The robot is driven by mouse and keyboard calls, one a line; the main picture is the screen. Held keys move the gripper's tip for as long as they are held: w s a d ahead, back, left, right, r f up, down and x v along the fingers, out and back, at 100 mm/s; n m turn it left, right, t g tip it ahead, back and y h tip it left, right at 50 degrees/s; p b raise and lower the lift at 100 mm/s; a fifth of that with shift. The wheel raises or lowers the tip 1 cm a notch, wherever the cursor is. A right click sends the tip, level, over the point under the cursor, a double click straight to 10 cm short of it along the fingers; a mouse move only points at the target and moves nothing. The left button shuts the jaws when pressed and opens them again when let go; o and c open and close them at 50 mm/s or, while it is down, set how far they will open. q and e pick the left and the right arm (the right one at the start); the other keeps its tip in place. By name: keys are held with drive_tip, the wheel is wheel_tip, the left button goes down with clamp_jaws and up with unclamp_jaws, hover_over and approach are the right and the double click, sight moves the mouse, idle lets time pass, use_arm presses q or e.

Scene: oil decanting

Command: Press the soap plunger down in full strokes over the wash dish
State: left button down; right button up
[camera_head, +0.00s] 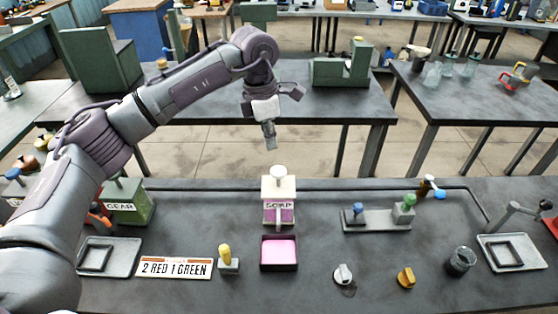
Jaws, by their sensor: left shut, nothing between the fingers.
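The soap dispenser (279,205) stands upright on the dark table, with a white body, a pink label reading SOAP and a spout at its front. Its plunger (278,174) has a pale round knob and stands raised above the top. The wash dish (279,254) sits in front of it, a dark square dish with pink inside. My left gripper (269,140) hangs shut and empty above the plunger, pointing down, with a visible gap between them in the picture. My right gripper is not in view.
A sign (175,267) reads 2 RED 1 GREEN. A yellow-topped knob (227,260) stands left of the dish. A green GEAR box (128,204) is at left. A tray with blue and green knobs (376,219) and a dark cup (460,261) are at right.

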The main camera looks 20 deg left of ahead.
sight(276, 170)
use_arm(q)
drive_tip(key=shift+w+f, duration=0.15)
drive_tip(key=shift+w, duration=0.05)
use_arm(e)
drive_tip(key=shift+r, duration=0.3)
use_arm(q)
drive_tip(key=shift+d+f, duration=0.1)
drive_tip(key=shift+w+d+f+b, duration=0.15)
drive_tip(key=shift+f+b, duration=0.75)
drive_tip(key=shift+f, duration=0.8)
drive_tip(key=shift+w+d+f+b, duration=0.15)
drive_tip(key=shift+f+b, duration=0.7)
drive_tip(key=shift+f, duration=0.85)
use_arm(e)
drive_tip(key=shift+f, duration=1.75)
use_arm(q)
drive_tip(key=shift+s, duration=0.15)
